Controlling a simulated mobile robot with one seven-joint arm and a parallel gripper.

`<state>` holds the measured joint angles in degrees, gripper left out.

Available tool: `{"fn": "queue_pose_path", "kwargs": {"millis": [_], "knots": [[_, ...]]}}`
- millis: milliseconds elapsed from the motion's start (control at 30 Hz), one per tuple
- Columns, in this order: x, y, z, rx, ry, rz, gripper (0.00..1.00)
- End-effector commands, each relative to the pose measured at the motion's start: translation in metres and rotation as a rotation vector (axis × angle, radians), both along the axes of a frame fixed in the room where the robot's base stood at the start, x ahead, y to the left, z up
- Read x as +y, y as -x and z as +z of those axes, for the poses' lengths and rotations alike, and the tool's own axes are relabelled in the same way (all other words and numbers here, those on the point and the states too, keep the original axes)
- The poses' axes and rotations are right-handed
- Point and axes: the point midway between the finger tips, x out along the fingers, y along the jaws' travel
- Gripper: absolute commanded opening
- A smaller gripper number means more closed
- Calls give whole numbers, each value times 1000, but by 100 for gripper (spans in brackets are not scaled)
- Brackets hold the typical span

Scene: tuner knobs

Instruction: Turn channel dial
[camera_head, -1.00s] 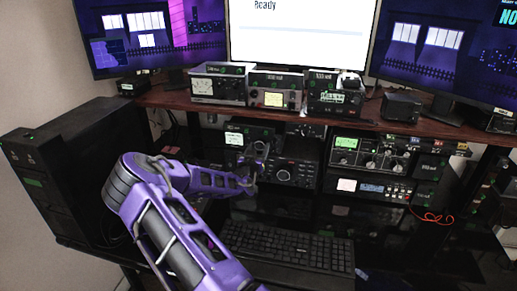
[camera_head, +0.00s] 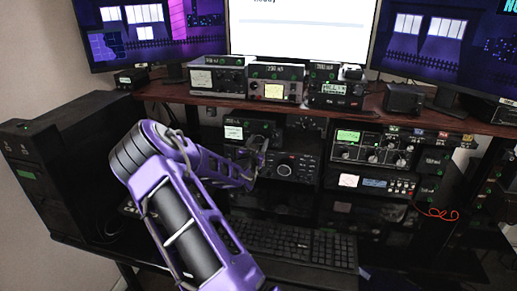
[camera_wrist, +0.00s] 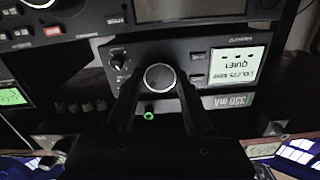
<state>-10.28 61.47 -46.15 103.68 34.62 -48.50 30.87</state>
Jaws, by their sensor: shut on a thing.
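The dial (camera_wrist: 160,77) is a round knob with a grey face and bright rim on a dark radio unit (camera_wrist: 215,45), seen upside down in the wrist view. My gripper (camera_wrist: 159,82) has one finger on each side of the dial and is shut on it. The unit's small lit screen (camera_wrist: 238,67) reads QUIET, with a mA label (camera_wrist: 224,100) beside it. In the head view my gripper (camera_head: 258,150) reaches the unit under the shelf, whose lit screen (camera_head: 233,132) shows left of it. My wrist hides the dial there.
A smaller knob (camera_wrist: 117,60) sits close beside the dial, and a green ring light (camera_wrist: 149,116) lies near it. The wooden shelf (camera_head: 150,93) with several radios is above. A keyboard (camera_head: 290,243) is below, and a black computer tower (camera_head: 70,150) stands left.

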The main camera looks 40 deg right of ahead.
Motion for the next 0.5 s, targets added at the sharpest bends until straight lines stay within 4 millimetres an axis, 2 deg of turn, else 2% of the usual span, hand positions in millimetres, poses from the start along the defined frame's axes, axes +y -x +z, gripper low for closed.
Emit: {"fn": "queue_pose_path", "kwargs": {"millis": [33, 500], "knots": [[-1, 0, -6, -35, -28, -1, 0], [0, 0, -3, -265, -225, 0, 0]]}}
